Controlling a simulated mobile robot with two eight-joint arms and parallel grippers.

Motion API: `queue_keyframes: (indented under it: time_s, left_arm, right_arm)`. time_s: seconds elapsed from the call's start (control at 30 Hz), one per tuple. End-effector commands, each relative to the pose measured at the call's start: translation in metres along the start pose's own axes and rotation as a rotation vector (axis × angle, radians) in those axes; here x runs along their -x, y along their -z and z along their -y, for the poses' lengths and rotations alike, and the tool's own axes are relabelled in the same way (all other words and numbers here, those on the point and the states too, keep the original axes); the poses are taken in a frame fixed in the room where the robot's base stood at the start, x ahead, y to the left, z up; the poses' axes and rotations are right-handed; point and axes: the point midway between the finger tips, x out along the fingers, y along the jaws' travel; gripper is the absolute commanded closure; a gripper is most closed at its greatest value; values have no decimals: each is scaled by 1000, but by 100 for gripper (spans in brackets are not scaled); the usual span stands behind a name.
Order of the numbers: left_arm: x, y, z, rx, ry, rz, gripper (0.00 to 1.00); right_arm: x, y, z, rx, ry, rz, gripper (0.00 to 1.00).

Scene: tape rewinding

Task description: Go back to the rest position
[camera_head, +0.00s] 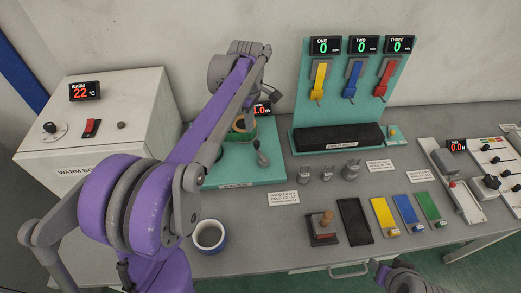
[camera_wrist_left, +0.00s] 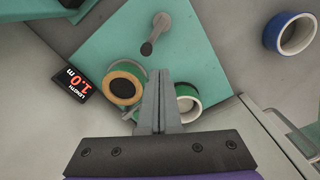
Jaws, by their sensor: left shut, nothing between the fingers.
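My left arm (camera_head: 150,195) reaches from the lower left over the bench, and its gripper (camera_head: 275,92) hangs above the teal winding station. In the left wrist view the two grey fingers (camera_wrist_left: 158,74) are together with nothing between them. Below them the station's teal base (camera_wrist_left: 115,45) carries a spool with an orange-brown ring (camera_wrist_left: 122,88), a green-and-white roll (camera_wrist_left: 188,103) and a grey crank (camera_wrist_left: 150,45). In the head view my arm partly hides the spools. A grey part of my right arm (camera_head: 405,280) shows at the bottom edge; its fingers cannot be made out.
The station's length display reads 1.0 m (camera_wrist_left: 72,83). A blue tape roll (camera_head: 209,236) stands on the bench front. A white warm box (camera_head: 95,125) is at left. A teal rack (camera_head: 340,70) with three coloured handles stands behind. Small weights, coloured pads and switch panels fill the right side.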

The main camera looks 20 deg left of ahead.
Motion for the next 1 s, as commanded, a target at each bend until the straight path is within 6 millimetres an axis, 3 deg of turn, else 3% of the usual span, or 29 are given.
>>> queue_keyframes:
  time_s: [0.43, 0.57, 0.77, 1.0]
  left_arm:
    - [-1, 0, 1, -2, 0, 0, 100]
    - [1, -7, 10, -67, -21, -5, 100]
    - [2, -37, 60, -421, -126, -44, 100]
    - [-22, -73, 138, -963, -276, -165, 100]
  right_arm:
    - [-1, -1, 0, 0, 0, 1, 50]
    - [-1, -1, 0, 0, 0, 1, 50]
    - [-1, -1, 0, 0, 0, 1, 50]
    - [-1, -1, 0, 0, 0, 1, 50]
